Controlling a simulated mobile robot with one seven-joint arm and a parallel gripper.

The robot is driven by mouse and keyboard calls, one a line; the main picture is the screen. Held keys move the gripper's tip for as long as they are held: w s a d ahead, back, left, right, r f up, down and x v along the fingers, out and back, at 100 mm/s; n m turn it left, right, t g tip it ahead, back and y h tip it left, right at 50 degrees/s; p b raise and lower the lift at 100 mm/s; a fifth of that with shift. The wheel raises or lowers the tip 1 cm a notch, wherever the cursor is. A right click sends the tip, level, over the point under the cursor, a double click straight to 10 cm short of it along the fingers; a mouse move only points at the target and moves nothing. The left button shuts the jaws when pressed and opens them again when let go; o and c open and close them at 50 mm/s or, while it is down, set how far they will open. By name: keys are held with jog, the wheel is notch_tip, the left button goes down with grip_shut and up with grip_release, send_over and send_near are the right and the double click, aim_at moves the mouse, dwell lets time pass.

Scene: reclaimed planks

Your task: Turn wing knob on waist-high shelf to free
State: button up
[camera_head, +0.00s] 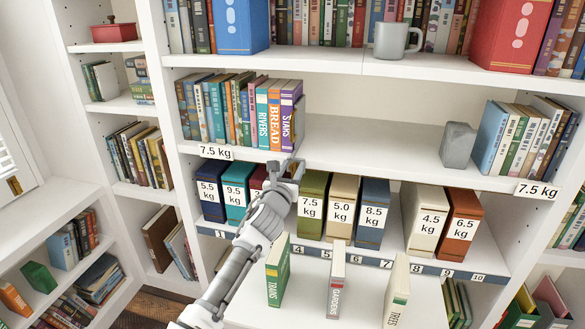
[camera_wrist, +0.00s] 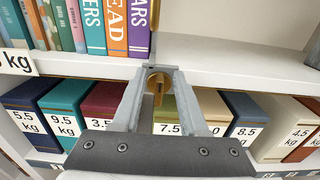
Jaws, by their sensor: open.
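In the wrist view, a small round brass-brown wing knob (camera_wrist: 158,83) sits at the front edge of the waist-high shelf (camera_wrist: 225,75), with its narrow wing pointing down. My gripper (camera_wrist: 158,72) is open, with one finger on each side of the knob. I cannot tell whether the fingers touch it. In the head view my gripper (camera_head: 286,168) is at the same shelf edge (camera_head: 350,175), below the right end of a book row, and the knob is hidden there.
Books (camera_head: 240,110) stand on the shelf above the knob, with a grey block (camera_head: 457,145) farther right. Weight-labelled boxes (camera_head: 372,213) line the shelf below, close under my gripper. Several upright books (camera_head: 337,280) stand in front. The shelf's middle is clear.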

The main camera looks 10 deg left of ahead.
grip_shut()
jog(key=shift+d+m, duration=0.1)
jog(key=shift+m, duration=0.2)
jog(key=m+b, duration=0.3)
jog(key=shift+d+f+m, duration=0.2)
jog(key=shift+d+m, duration=0.1)
jog(key=shift+d+f+m+b, duration=0.25)
jog(key=shift+m+b, duration=1.55)
jog(key=shift+m, duration=0.45)
jog(key=shift+d+f+m+b, duration=0.15)
jog(key=shift+f+m+b, duration=0.1)
jog(key=shift+m+b, duration=1.8)
jog(key=shift+d+f+m+b, duration=0.25)
jog(key=shift+m+b, duration=1.3)
jog(key=shift+m, duration=0.95)
